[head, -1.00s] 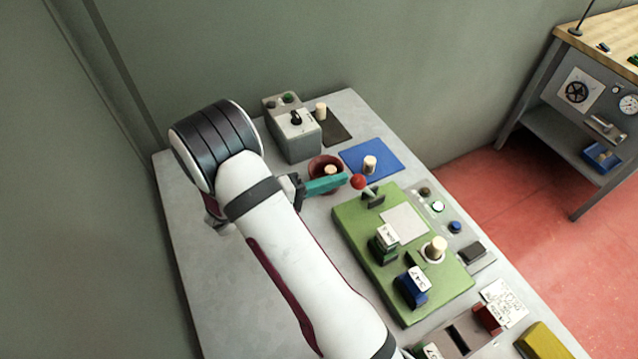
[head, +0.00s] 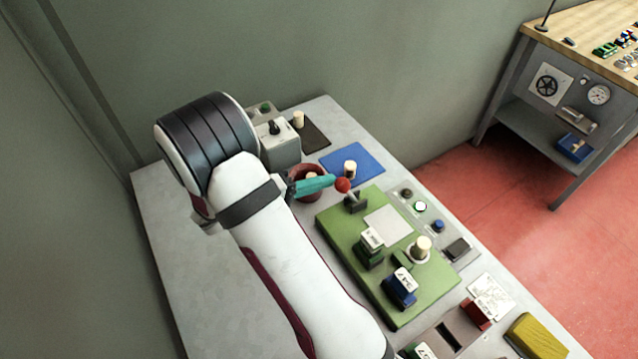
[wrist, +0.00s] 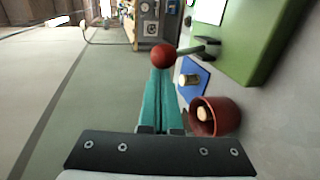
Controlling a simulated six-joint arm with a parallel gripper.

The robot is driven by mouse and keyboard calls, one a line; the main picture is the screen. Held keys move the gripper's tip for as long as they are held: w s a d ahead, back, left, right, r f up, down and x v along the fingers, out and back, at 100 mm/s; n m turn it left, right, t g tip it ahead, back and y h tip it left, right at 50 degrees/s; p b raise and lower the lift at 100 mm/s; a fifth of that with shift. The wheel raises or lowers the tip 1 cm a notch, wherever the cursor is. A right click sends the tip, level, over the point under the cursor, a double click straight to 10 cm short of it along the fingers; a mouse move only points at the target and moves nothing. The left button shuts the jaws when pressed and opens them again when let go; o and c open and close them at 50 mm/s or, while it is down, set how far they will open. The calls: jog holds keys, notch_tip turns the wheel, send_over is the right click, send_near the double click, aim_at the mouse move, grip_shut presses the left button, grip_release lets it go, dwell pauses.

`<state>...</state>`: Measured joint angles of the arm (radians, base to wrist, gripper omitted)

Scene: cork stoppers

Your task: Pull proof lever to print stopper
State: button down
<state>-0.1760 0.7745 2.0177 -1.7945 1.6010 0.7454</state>
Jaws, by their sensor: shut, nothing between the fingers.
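The proof lever has a red ball knob (head: 343,185) on a short pale rod, pivoting from a dark bracket (head: 356,203) at the far end of the green press plate (head: 330,228). My gripper (head: 332,181) has teal fingers that are shut with nothing between them. Its fingertips are right at the knob. In the wrist view the knob (wrist: 163,56) sits just beyond the fingertips (wrist: 161,72); I cannot tell whether they touch. A cork stopper (head: 422,246) stands upright on a round seat on the plate, near a green block (head: 371,245) and a blue block (head: 401,286).
A dark red pot (head: 308,190) holding a cork stands just beneath my fingers. A blue mat (head: 370,157) with a cork lies beyond it. A grey box (head: 280,148) with a dark knob stands at the back. A button panel (head: 420,207) runs beside the plate.

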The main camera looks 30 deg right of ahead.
jog(key=d+r+y, duration=0.2)
jog(key=d+y, duration=0.4)
jog(key=d, duration=0.3)
jog(key=shift+d+r+y, duration=0.3)
jog(key=shift+d+r, duration=0.05)
jog(key=shift+d, duration=0.05)
jog(key=shift+r, duration=0.8)
jog(key=a+r, duration=0.1)
jog(key=a, duration=0.9)
jog(key=shift+s+r, duration=0.15)
jog(key=shift+r, duration=0.25)
